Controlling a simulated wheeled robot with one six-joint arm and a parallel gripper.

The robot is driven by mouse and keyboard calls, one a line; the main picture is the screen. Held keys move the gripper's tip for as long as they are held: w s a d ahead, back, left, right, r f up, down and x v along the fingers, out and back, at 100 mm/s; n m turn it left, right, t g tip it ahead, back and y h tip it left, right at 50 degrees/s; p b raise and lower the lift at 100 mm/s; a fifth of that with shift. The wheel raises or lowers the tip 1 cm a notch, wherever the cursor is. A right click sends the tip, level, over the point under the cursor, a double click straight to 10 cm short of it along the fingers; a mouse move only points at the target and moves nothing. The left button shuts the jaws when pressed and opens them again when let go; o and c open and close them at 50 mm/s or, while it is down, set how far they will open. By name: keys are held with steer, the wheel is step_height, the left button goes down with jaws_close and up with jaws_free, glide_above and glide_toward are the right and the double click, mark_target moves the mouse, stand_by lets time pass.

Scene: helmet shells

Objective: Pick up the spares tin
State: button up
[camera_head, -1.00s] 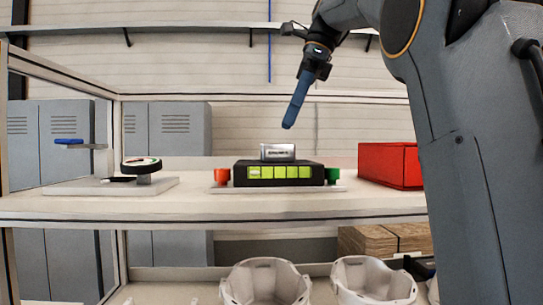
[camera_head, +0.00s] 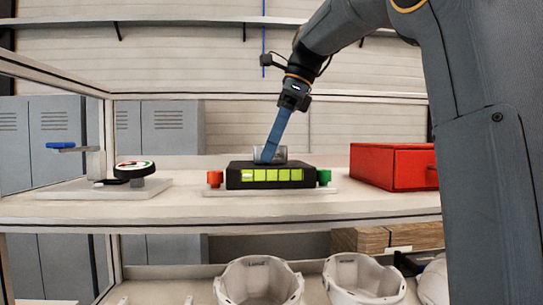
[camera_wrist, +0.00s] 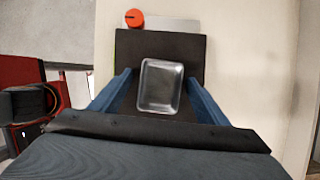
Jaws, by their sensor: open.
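The spares tin (camera_head: 279,153) is a small silver metal tin on top of a black box with a lit green panel (camera_head: 270,176). In the wrist view the tin (camera_wrist: 160,86) shows from above, between the two blue fingers. My gripper (camera_head: 268,160) points down at the tin in the head view, and a finger hides part of it. In the wrist view my gripper (camera_wrist: 160,92) is open, with one finger on each side of the tin. Gaps show between tin and fingers.
An orange-red knob (camera_head: 214,178) and a green knob (camera_head: 324,176) flank the black box. A red box (camera_head: 388,166) stands to the right. A round dial device (camera_head: 134,169) is at the left. White helmet shells (camera_head: 258,284) are on the shelf below.

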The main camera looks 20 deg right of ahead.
steer(key=c, duration=1.1)
steer(key=shift+c, duration=0.2)
